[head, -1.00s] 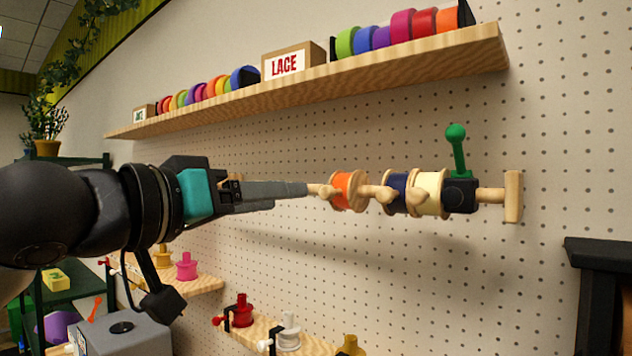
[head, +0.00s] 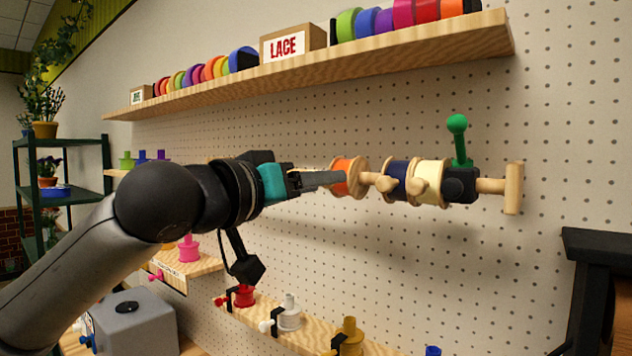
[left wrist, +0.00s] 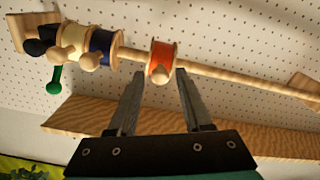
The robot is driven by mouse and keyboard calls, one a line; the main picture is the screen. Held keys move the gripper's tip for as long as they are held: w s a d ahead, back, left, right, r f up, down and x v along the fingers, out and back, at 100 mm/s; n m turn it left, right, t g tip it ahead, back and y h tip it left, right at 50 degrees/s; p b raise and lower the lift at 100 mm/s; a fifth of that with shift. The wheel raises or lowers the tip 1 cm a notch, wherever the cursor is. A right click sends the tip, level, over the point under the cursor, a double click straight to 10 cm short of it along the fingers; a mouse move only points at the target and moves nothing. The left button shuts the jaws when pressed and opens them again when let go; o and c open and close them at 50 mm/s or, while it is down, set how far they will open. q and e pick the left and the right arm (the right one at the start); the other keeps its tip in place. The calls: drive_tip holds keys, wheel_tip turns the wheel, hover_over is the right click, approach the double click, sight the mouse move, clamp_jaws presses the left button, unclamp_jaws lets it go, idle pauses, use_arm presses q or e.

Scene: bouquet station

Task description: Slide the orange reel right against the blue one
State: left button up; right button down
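The orange reel (head: 341,176) has pale wooden flanges and sits on a horizontal wooden rod on the pegboard wall. It also shows in the left wrist view (left wrist: 161,62). The blue reel (head: 397,177) is on the same rod to its right, touching or nearly touching a cream reel (head: 429,180). A stretch of bare rod separates orange from blue. My left gripper (head: 340,178) is at the orange reel. In the left wrist view its fingers (left wrist: 161,74) are apart, one on each side of the reel; whether they touch it I cannot tell. My right gripper is not in view.
A black clamp with a green lever (head: 459,140) stands beside the cream reel, before the rod's wooden end piece (head: 514,188). A shelf (head: 330,83) with ribbon rolls and a lace box (head: 291,46) is above. Lower shelves hold small coloured spools (head: 244,296).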

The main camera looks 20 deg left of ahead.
use_arm(q)
clamp_jaws()
idle(1.2)
